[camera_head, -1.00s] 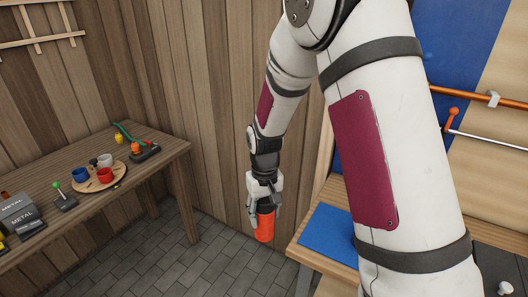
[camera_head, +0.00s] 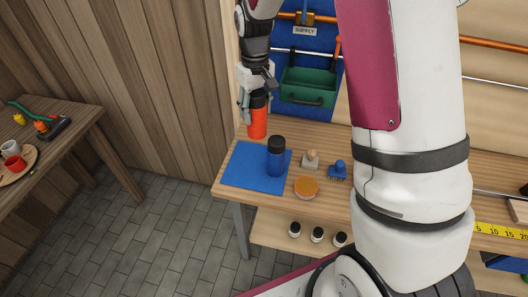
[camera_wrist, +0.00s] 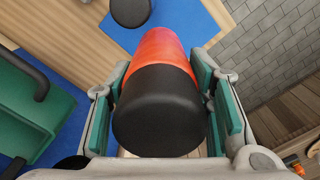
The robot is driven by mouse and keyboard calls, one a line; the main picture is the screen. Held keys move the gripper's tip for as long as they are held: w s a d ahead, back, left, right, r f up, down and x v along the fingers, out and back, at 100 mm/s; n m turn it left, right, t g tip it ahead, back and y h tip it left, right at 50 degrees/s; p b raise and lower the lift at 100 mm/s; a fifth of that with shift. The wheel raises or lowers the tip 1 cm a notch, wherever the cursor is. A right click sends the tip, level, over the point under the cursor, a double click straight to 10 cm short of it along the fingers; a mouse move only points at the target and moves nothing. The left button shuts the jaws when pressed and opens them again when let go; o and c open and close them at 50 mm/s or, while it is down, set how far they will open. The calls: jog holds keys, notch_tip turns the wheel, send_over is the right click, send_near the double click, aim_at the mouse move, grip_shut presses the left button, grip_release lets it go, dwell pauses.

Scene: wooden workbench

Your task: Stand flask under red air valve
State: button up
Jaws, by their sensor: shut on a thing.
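My gripper (camera_head: 256,103) is shut on an orange-red flask (camera_head: 257,122) with a black cap. It holds the flask upright in the air near the left end of the workbench (camera_head: 330,212). The wrist view shows the flask's black cap (camera_wrist: 158,110) between the finger pads, with the orange-red body beyond it. An orange-red lever (camera_head: 337,46) stands on a thin silver pipe on the back panel, right of the flask; it may be the red air valve. A blue valve (camera_head: 306,17) shows above a SUPPLY label.
A blue flask (camera_head: 276,157) with a black cap stands on a blue mat (camera_head: 246,166). Right of it are a stamp (camera_head: 311,160), an orange round tin (camera_head: 307,187) and a blue brush (camera_head: 338,170). A green bin (camera_head: 307,87) hangs behind. The mat's left part is clear.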

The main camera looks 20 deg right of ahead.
notch_tip(320, 180, down, 15)
jog(key=shift+p, duration=1)
jog(key=shift+f, duration=0.15)
jog(key=o, duration=1.4)
